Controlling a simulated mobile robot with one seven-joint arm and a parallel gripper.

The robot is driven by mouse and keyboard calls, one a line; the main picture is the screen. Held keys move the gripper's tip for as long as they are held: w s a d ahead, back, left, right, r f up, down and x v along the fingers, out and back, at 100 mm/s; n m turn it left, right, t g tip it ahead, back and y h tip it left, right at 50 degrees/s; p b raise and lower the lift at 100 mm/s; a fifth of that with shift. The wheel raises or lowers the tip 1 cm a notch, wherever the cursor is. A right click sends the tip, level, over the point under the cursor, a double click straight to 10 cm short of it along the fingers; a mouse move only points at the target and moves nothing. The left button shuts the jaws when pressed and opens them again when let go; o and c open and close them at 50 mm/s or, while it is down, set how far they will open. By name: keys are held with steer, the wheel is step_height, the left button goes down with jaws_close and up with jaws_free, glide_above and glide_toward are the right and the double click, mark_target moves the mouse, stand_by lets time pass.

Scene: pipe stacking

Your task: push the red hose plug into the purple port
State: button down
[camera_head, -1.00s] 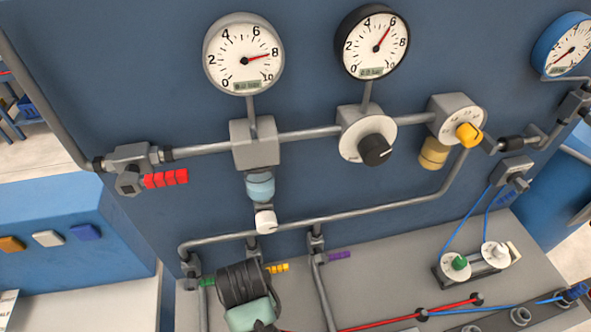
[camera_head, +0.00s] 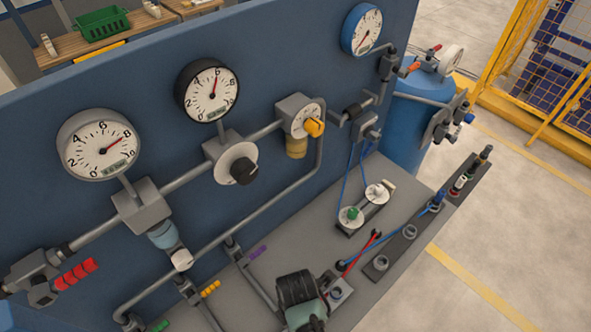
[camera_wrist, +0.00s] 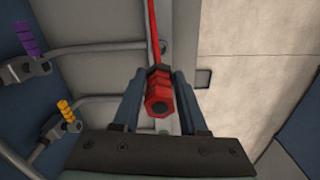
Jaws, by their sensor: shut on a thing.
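My gripper (camera_head: 318,302) is low over the bench at the bottom of the head view; its fingertips are mostly hidden behind the wrist. In the wrist view my gripper (camera_wrist: 160,88) is shut on the red hose plug (camera_wrist: 158,98), which sits between the two blue-grey fingers. The red hose (camera_wrist: 154,35) runs from the plug to the top of that view, and it also shows bent in the head view (camera_head: 362,254). I cannot tell which socket is the purple port.
A grey socket (camera_head: 382,263) and another (camera_head: 410,232) stand in the strip on the right. A blue hose plug (camera_head: 438,200) is farther along. A yellow handle (camera_head: 211,289) and pipes lie to the left. The floor (camera_head: 500,250) beyond the bench is clear.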

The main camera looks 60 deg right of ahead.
step_height(320, 180, down, 9)
steer(key=b, duration=0.9)
steer(key=shift+f+b, duration=0.85)
steer(key=shift+f, duration=0.7)
stand_by(0.6)
steer(key=shift+c, duration=1.8)
jaws_free()
step_height(320, 180, up, 13)
steer(key=shift+b, duration=0.35)
